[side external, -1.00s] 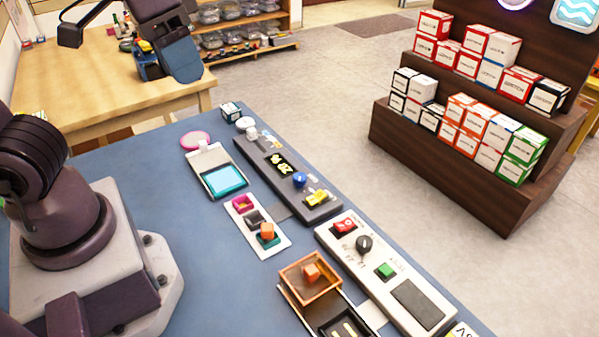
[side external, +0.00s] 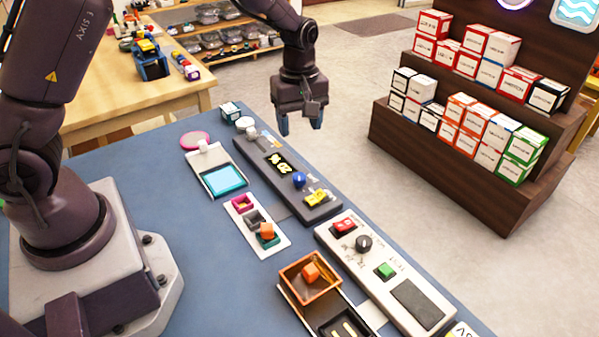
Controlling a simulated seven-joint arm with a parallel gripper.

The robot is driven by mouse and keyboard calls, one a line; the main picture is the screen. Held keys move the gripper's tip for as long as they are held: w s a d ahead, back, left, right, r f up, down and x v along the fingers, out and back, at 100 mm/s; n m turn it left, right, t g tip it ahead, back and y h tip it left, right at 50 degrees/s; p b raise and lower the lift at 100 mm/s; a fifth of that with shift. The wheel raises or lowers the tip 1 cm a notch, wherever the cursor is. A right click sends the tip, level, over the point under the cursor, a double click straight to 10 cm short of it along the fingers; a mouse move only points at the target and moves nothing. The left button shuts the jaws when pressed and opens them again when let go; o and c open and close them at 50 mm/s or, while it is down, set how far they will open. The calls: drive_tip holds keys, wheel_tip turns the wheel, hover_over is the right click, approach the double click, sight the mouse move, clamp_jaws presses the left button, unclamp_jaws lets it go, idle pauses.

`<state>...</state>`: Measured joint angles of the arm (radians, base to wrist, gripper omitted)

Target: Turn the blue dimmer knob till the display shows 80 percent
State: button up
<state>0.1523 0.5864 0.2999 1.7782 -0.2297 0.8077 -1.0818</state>
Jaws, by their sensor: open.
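The blue dimmer knob (side external: 299,180) stands on a long dark panel (side external: 322,209) on the blue table. A yellow switch (side external: 317,197) sits on the knob's other side. My gripper (side external: 300,123) points down with its blue-tipped fingers apart and nothing between them. It is in the air, above the knob in the picture and clear of it.
A pale panel with a red switch (side external: 344,225), black knob (side external: 364,243) and green button (side external: 385,270) lies nearer the camera. A tablet-like device (side external: 224,180), a tray of small blocks (side external: 271,244) and an orange box (side external: 310,278) lie left of the panels.

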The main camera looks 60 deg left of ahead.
sight(300, 176)
wheel_tip(300, 176, down, 13)
drive_tip(key=shift+f, duration=0.15)
idle(0.4)
drive_tip(key=c, duration=0.9)
